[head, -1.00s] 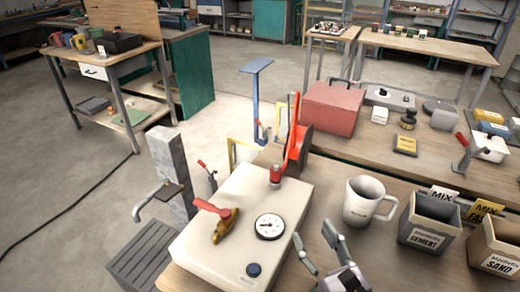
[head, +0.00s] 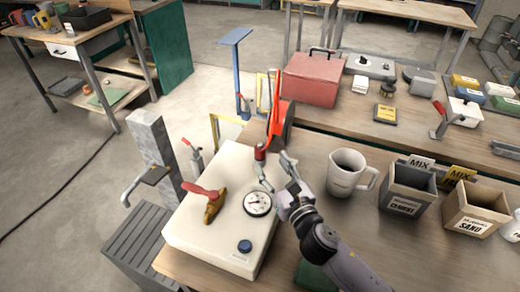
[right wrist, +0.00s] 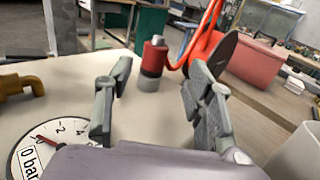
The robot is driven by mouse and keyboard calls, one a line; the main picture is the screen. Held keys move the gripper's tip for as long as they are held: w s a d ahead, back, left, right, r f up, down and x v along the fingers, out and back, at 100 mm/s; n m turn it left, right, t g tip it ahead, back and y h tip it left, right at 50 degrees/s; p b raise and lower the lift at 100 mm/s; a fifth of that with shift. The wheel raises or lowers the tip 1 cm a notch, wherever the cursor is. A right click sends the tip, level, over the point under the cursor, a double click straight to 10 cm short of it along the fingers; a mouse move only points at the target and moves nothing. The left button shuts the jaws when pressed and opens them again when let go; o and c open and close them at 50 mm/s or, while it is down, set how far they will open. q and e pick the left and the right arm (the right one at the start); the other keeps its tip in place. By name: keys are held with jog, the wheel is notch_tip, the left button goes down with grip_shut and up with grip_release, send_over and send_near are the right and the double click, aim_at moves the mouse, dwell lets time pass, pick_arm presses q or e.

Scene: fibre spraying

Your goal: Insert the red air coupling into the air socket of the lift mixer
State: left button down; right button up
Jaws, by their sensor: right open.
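A pale box (head: 205,235) with a pressure gauge (head: 257,203) stands at the table's left end. The red air coupling (head: 260,153) stands upright at the box's far right corner, and a red hose runs from it. In the right wrist view the coupling (right wrist: 153,58) sits over a short grey round base (right wrist: 148,83); I cannot tell whether it is fixed in it or which part is the socket. My right gripper (head: 276,171) is open and empty just short of the coupling. In the right wrist view the coupling stands beyond and between the fingers. My left gripper is not in view.
A brass valve with a red handle (head: 205,192) and a blue button (head: 244,246) are on the box. A white mug (head: 345,180) stands right of my arm. Cement (head: 400,205) and sand (head: 470,224) bins are further right. A red case (head: 312,80) stands behind.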

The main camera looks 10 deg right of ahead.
aim_at(263, 154)
jog(key=w, duration=0.1)
jog(key=w+a+p, duration=0.1)
jog(key=w, duration=0.2)
jog(key=shift+w+a+r, duration=0.1)
jog(key=shift+w+a, duration=0.2)
jog(key=shift+w, duration=0.3)
grip_shut()
